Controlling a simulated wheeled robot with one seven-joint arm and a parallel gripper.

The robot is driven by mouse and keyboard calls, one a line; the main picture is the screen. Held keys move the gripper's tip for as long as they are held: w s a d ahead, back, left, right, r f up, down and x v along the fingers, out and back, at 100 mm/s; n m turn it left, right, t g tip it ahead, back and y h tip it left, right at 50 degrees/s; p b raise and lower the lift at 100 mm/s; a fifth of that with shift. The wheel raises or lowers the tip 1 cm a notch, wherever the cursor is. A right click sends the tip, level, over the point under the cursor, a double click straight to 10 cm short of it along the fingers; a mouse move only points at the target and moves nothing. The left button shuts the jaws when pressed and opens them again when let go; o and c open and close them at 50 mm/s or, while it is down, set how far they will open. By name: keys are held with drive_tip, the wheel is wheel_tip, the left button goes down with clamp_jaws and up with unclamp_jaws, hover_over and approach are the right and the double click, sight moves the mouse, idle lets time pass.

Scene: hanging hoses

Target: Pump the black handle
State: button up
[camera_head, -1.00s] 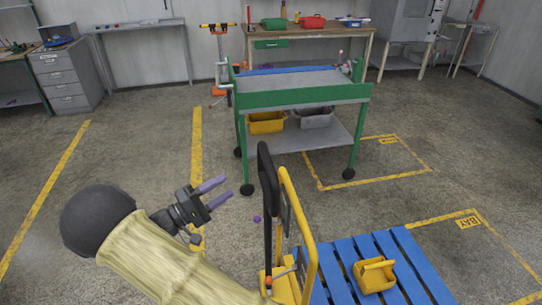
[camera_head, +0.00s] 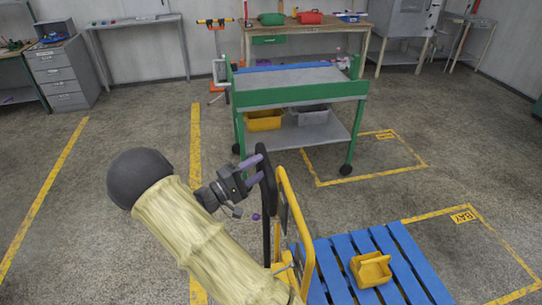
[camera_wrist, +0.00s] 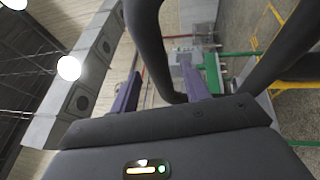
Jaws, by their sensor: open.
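The black handle (camera_head: 266,180) is an upright loop on a pole at the front of a yellow pallet jack (camera_head: 303,240). My gripper (camera_head: 254,170) is open, with its two purple fingers pointing right at the upper part of the handle. In the head view the fingertips overlap or reach the handle's left edge. In the wrist view the black handle (camera_wrist: 152,50) passes close in front of my gripper (camera_wrist: 160,90), between the two spread fingers. Whether a finger touches it I cannot tell.
A blue pallet (camera_head: 345,265) with a yellow bin (camera_head: 371,269) lies right of the jack. A green cart (camera_head: 300,95) stands behind. The floor to the left is clear.

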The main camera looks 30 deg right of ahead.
drive_tip(key=p+x, duration=0.1)
drive_tip(key=x, duration=0.4)
drive_tip(key=shift+d, duration=0.2)
clamp_jaws()
